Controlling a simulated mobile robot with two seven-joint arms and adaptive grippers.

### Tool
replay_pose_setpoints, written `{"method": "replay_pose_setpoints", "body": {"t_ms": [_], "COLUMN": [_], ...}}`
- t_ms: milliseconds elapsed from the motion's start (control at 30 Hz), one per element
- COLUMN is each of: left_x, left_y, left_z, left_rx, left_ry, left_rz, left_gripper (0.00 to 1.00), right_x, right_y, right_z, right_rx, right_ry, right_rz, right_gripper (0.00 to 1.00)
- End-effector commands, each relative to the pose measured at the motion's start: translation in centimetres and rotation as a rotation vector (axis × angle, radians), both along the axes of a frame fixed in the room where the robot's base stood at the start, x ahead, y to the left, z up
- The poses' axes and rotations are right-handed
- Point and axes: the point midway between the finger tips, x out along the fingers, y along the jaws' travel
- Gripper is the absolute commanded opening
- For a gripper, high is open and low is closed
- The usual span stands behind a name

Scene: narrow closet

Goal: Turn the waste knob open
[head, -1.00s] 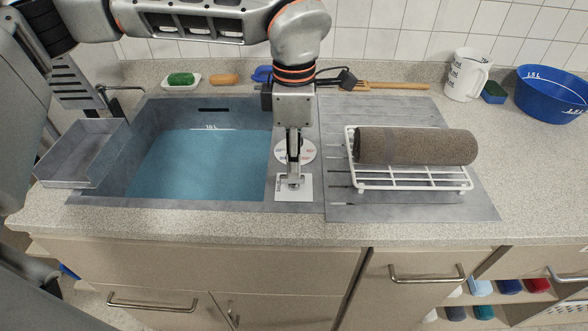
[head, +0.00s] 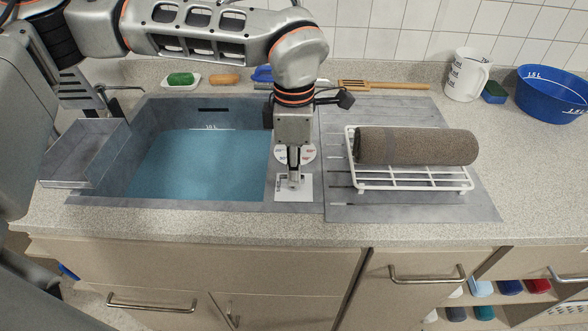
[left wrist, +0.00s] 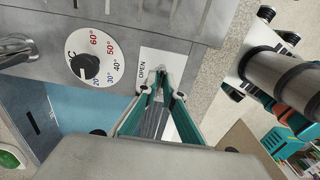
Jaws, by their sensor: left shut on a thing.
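The waste knob (left wrist: 160,73) is a small metal knob on a white plate (left wrist: 148,63) marked OPEN, in the left wrist view. In the head view the white plate (head: 306,192) lies on the sink's right rim. My left gripper (head: 293,181) points down there and is shut on the knob. Its fingertips (left wrist: 163,92) stand on both sides of the knob and hide part of it. The knob's exact angle is unclear. The sink (head: 118,185) holds blue water (head: 200,165). My right gripper is not in view.
A round temperature dial (left wrist: 86,66) sits beside the plate. A white rack (head: 410,184) with a rolled brown towel (head: 415,146) stands on the drainboard to the right. A grey tray (head: 85,155) is at the sink's left.

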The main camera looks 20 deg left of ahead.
Motion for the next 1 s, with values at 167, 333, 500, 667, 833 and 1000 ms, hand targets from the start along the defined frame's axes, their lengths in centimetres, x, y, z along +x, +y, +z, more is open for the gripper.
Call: {"method": "replay_pose_setpoints", "body": {"t_ms": [167,333,500,667,833,1000], "left_x": [0.0,0.0,0.0,0.0,0.0,0.0], "left_y": [0.0,0.0,0.0,0.0,0.0,0.0], "left_z": [0.1,0.2,0.3,0.3,0.3,0.2], "left_rx": [0.000,0.001,0.002,0.001,0.001,0.001], "left_ry": [-0.001,-0.001,-0.002,-0.001,0.000,0.000], "left_rz": [-0.041,-0.133,-0.274,-0.428,-0.589,-0.750], "left_gripper": [0.00,0.00,0.00,0.00,0.00,0.00], "right_x": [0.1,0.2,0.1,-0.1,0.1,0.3], "right_y": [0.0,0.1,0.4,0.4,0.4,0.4], "right_z": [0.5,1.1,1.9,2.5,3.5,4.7], "right_rx": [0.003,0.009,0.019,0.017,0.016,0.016], "right_ry": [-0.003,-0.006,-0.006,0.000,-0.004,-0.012], "right_rz": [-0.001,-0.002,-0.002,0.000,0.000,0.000], "right_gripper": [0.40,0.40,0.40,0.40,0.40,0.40]}}
